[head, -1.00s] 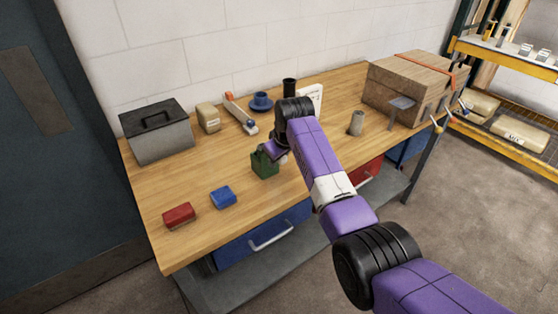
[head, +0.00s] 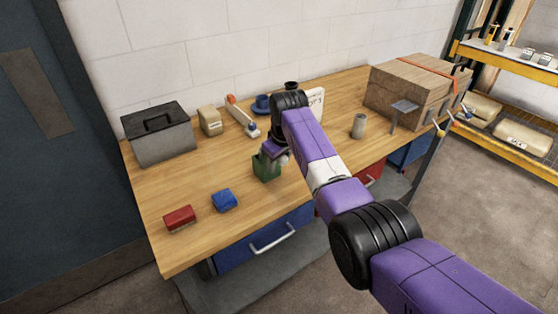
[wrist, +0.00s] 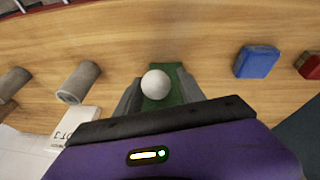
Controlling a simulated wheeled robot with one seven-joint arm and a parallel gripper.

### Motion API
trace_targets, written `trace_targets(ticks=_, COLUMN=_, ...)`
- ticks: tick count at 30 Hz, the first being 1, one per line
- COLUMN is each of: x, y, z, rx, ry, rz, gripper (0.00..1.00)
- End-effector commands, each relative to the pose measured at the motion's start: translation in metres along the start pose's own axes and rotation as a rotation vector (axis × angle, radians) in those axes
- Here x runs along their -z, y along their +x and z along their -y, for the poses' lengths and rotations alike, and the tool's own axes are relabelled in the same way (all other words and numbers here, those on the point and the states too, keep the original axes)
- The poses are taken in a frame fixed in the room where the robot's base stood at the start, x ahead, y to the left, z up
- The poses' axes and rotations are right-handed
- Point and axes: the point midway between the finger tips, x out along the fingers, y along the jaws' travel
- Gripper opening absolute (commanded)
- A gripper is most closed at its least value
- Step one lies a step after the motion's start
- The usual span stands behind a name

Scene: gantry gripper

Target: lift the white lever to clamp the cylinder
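A white ball knob (wrist: 155,84), the visible end of the white lever, stands over a green block-like body (wrist: 163,97). The green body (head: 267,166) also shows in the head view, near the middle of the bench. My gripper (wrist: 158,82) is open, with one finger on each side of the knob. I cannot tell whether either finger touches it. In the head view my gripper (head: 275,150) is above the green body and hides part of it. A grey cylinder (head: 359,126) stands to the right of it; the wrist view shows it at left (wrist: 78,82). The lever's shaft is hidden.
A blue block (head: 224,200) and a red block (head: 179,218) lie at the front left. A grey toolbox (head: 160,143), a tan container (head: 209,121) and a blue cup (head: 262,102) stand behind. A large wooden box (head: 410,90) fills the right end. The front centre is clear.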

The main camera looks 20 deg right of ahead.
Motion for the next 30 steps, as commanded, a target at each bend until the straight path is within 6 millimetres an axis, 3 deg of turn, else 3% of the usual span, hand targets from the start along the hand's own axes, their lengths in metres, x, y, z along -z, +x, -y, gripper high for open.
trace_targets(ticks=13, x=0.002, y=-0.008, z=-0.001, rx=-0.003, ry=0.001, rz=-0.005, gripper=0.5)
trace_targets(ticks=30, x=0.001, y=-0.075, z=0.0, rx=-0.001, ry=0.001, rz=-0.002, gripper=0.5)
